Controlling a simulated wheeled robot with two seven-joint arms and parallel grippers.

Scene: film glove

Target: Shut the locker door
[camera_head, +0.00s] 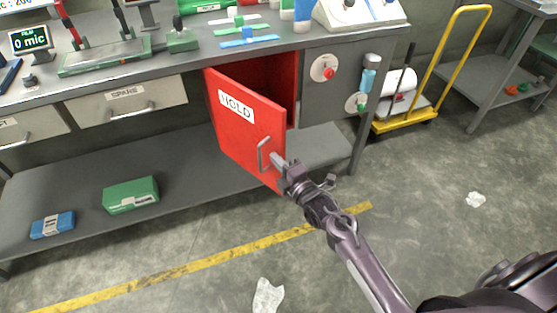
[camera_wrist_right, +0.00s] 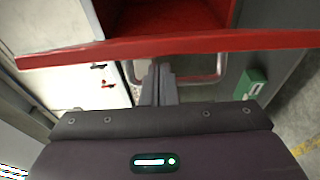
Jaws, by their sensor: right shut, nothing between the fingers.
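The red locker door (camera_head: 245,125), labelled HOLD, stands open from the red locker (camera_head: 285,72) under the bench, swung out toward me. Its metal handle (camera_head: 264,155) is on the front face near the free edge. My right gripper (camera_head: 277,160) is shut and empty, with its fingertips close by the handle; I cannot tell if they touch. In the right wrist view, the door's red edge (camera_wrist_right: 200,42) crosses the picture, the handle (camera_wrist_right: 207,76) shows below it, and the gripper fingers (camera_wrist_right: 158,75) are together beside the handle. My left gripper is not in view.
The grey bench (camera_head: 150,66) carries several tools. A green box (camera_head: 131,194) and a blue box (camera_head: 52,225) lie on its lower shelf (camera_head: 200,180). A yellow trolley (camera_head: 405,122) stands at the right. Paper scraps (camera_head: 267,297) lie on the open floor.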

